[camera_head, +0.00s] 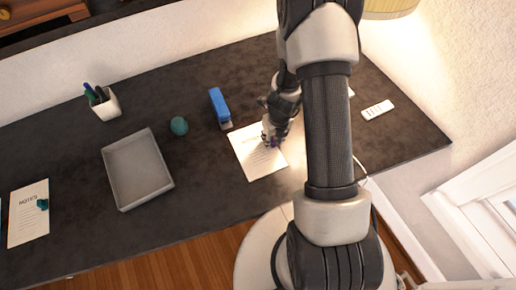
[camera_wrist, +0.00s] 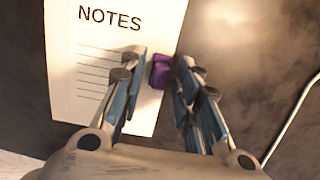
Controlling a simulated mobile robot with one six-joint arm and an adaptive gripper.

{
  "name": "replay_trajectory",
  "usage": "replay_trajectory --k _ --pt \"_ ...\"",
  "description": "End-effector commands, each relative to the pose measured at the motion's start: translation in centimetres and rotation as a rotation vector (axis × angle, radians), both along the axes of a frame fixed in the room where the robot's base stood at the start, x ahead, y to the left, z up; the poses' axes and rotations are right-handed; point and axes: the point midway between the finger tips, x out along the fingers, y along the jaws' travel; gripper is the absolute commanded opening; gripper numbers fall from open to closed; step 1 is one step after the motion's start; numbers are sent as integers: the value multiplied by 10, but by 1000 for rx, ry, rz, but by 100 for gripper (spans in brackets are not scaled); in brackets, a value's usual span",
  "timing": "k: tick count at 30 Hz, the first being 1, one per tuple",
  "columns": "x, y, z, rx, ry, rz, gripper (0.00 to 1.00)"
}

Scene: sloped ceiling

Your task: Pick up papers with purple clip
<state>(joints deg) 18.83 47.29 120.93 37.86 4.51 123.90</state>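The papers (camera_head: 250,158) lie flat on the dark desk in the head view, partly under my gripper (camera_head: 271,138). In the wrist view, the white sheet (camera_wrist: 88,60) reads "NOTES" above ruled lines. The purple clip (camera_wrist: 161,72) is at the sheet's right edge, and a bit of purple also shows in the head view (camera_head: 275,143). In the wrist view, my gripper (camera_wrist: 163,62) points down with its two fingers apart, one on each side of the clip. The right finger is very close to the clip or touching it; I cannot tell which. The papers look flat on the desk.
To the left are a blue stapler (camera_head: 219,107), a green round object (camera_head: 179,126), a grey tray (camera_head: 138,202), a pen cup (camera_head: 104,104) and another notes sheet with a teal clip (camera_head: 42,204). A white remote-like object (camera_head: 377,110) lies right. A cable runs at the right.

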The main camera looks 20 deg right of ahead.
Motion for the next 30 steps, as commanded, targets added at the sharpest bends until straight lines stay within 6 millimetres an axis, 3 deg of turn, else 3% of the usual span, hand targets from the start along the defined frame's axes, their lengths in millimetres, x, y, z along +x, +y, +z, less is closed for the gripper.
replay_trajectory --k 12,30 --pt "0 0 0 0 1 0 0" --pt "0 0 7 0 0 0 0"
